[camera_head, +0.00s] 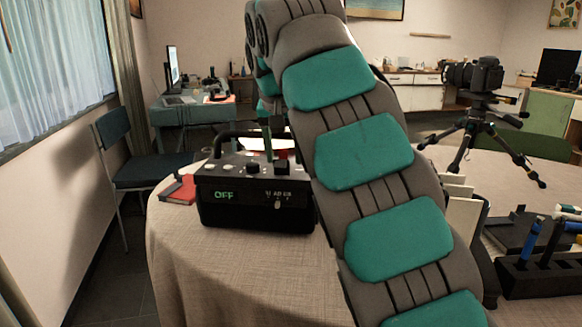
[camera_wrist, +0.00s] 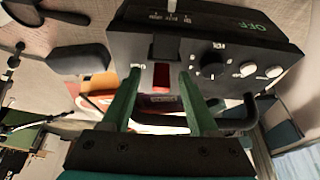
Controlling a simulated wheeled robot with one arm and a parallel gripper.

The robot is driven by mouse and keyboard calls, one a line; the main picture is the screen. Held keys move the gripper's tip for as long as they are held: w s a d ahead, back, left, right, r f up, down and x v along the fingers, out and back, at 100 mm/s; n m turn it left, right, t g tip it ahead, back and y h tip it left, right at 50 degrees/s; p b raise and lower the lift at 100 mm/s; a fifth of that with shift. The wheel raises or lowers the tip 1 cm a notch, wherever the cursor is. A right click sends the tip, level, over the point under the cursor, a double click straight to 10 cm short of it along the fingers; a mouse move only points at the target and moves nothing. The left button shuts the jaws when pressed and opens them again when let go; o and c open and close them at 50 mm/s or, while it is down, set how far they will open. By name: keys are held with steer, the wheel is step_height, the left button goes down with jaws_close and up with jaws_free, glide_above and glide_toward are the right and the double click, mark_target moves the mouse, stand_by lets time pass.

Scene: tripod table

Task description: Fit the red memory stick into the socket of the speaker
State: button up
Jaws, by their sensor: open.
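The black speaker (camera_head: 240,214) stands on the round table, its front display reading OFF. In the wrist view its top panel (camera_wrist: 132,48) shows knobs, buttons and a raised black block. The red memory stick (camera_wrist: 161,75) shows at the edge of that block, upright in line with it. How deep it sits in the socket cannot be told. My gripper (camera_wrist: 161,72) is open, with one green finger on each side of the red stick and gaps visible between. In the head view my gripper (camera_head: 268,148) is over the speaker top, partly hidden by my arm.
A red book (camera_head: 180,189) lies left of the speaker. The speaker's handle (camera_wrist: 242,120) rises close to the right finger. A camera on a tripod (camera_head: 478,120) and a black pen holder (camera_head: 530,278) stand to the right. The table's front left is clear.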

steer(key=shift+w+f, duration=0.1)
steer(key=shift+f, duration=0.05)
steer(key=shift+a, duration=0.1)
jaws_close()
stand_by(0.4)
